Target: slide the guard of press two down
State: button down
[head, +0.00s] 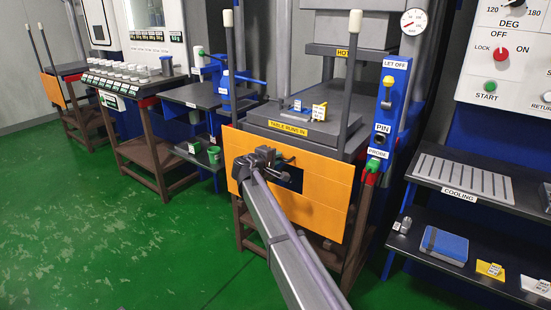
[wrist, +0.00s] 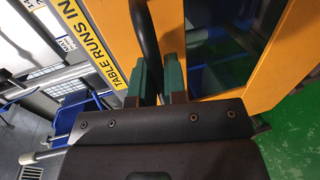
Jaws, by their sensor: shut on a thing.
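The orange guard (head: 325,198) stands across the front of the press, its top edge near the "TABLE RUNS IN" label. A dark window is cut in it. It shows in the wrist view as orange frame bars (wrist: 205,90) around a dark pane. My gripper (head: 264,158) is at the guard's front, left of the window. In the wrist view my gripper's green fingers (wrist: 162,75) are shut on a dark bar-shaped handle (wrist: 145,35) at the guard. The fingers and wrist hide part of the handle and window.
Two upright posts with white tips (head: 352,70) flank the press. A blue control panel (head: 388,110) stands at its right, and a cooling shelf (head: 465,180) further right. Benches (head: 150,150) stand at the left. The green floor (head: 100,240) at front left is clear.

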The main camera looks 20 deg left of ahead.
jog(key=shift+s+d+f, duration=0.1)
jog(key=shift+s+f, duration=0.05)
jog(key=shift+f, duration=0.05)
jog(key=c, duration=1.2)
grip_release()
jog(key=p+v, duration=0.2)
jog(key=v, duration=0.8)
jog(key=shift+s, duration=0.3)
jog(key=shift+a, duration=0.25)
